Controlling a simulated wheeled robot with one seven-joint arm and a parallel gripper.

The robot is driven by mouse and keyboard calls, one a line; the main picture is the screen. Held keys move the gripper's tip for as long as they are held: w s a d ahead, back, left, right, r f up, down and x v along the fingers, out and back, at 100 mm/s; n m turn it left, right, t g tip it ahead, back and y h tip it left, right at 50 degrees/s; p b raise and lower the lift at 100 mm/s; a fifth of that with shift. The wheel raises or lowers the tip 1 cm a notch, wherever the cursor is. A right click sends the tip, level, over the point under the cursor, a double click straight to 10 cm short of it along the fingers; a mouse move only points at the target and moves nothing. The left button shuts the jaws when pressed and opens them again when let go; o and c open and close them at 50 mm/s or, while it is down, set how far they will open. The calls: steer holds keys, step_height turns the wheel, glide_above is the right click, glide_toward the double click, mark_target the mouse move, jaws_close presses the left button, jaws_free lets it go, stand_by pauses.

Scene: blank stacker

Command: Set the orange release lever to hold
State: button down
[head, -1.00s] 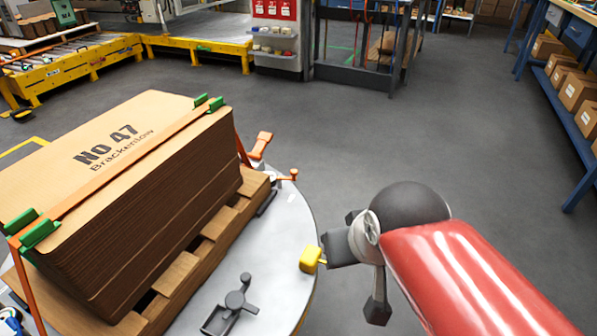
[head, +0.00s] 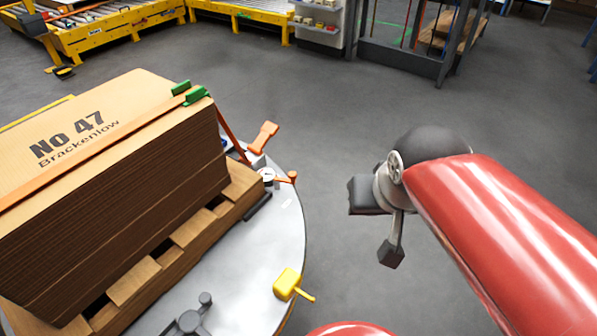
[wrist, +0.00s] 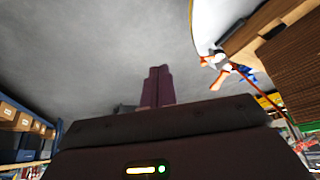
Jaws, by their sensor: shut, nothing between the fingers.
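A large orange paddle-shaped handle (head: 263,137) stands up at the far right edge of the round grey table (head: 262,235). A smaller orange lever (head: 285,178) points right beside a small white dial at the rim. I cannot tell for certain which is the release lever, nor read any hold mark. Orange parts also show at upper right in the wrist view (wrist: 220,77). My gripper (wrist: 158,70) shows its two fingers pressed together, empty and over bare floor. In the head view my wrist hangs right of the table, apart from both orange parts.
A strapped cardboard stack (head: 110,190) sits on a wooden pallet (head: 135,283) on the table. A yellow knob-like handle (head: 287,281) and a dark grey lever (head: 190,318) are nearer me. Grey floor (head: 320,100) is clear beyond the table.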

steer(key=w+a+f+b, duration=0.2)
steer(key=w+a+f, duration=0.2)
steer(key=w+a, duration=0.3)
steer(key=w+a+f+m+b, duration=0.1)
steer(key=w+a+f, duration=0.3)
steer(key=w+a, duration=0.3)
steer(key=shift+w+f+g+h+b, duration=0.15)
steer(key=shift+w+g+h+b, duration=0.2)
steer(key=shift+w, duration=0.85)
steer(key=shift+a, duration=0.1)
steer(key=x, duration=0.9)
steer(key=shift+f+b, duration=0.35)
steer(key=shift+f, duration=0.05)
steer(key=w, duration=0.3)
steer(key=shift+w+f+p, duration=0.1)
steer(key=shift+w+p, duration=0.1)
steer(key=shift+p, duration=0.15)
steer(key=shift+w, duration=0.45)
